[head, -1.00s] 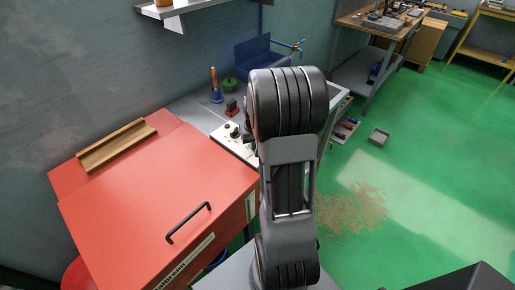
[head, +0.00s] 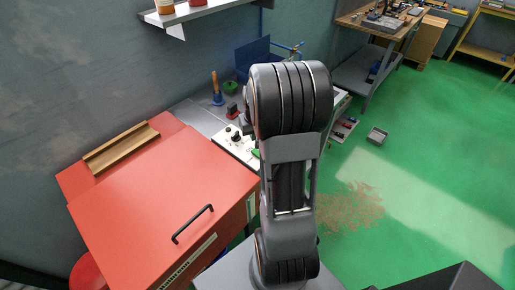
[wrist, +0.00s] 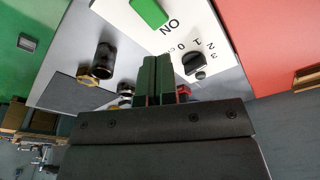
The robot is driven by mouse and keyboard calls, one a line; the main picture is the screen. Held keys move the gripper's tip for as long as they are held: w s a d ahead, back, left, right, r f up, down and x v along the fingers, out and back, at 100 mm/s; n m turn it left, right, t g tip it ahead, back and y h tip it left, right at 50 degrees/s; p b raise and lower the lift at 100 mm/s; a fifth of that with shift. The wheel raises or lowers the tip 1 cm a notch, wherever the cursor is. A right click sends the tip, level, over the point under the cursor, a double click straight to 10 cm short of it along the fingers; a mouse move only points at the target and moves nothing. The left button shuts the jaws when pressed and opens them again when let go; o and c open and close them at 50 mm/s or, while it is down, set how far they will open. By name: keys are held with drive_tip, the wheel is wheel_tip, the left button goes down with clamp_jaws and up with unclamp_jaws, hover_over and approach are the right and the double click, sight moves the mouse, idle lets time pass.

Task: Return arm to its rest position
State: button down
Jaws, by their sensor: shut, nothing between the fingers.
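My gripper (wrist: 152,82) shows in the wrist view with its two dark fingers together and nothing between them. It is in front of a white control panel (wrist: 206,20) with a green rocker switch (wrist: 149,12) marked ON and a black rotary knob (wrist: 196,64). I cannot tell the distance to the panel. In the head view my arm stands upright in the middle, folded, and hides the gripper. The panel (head: 236,146) shows there just left of the arm.
A red cabinet (head: 150,205) with a black handle (head: 192,224) stands left of the arm, a wooden channel piece (head: 121,147) on top. A grey bench with a plunger-like tool (head: 216,90) lies behind. A small grey tray (head: 377,136) lies on the open green floor at right.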

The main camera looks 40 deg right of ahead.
drive_tip(key=shift+r, duration=0.3)
idle(0.4)
drive_tip(key=s+a+r+n+t, duration=0.1)
drive_tip(key=s+a+r+n, duration=0.1)
drive_tip(key=s+a+r, duration=0.4)
drive_tip(key=s+a+r+n+t, duration=0.1)
drive_tip(key=s+a+r, duration=0.5)
drive_tip(key=a, duration=0.8)
drive_tip(key=shift+n+t+y, duration=0.3)
drive_tip(key=shift+n+t, duration=0.1)
drive_tip(key=shift+n, duration=0.1)
drive_tip(key=shift+s, duration=0.1)
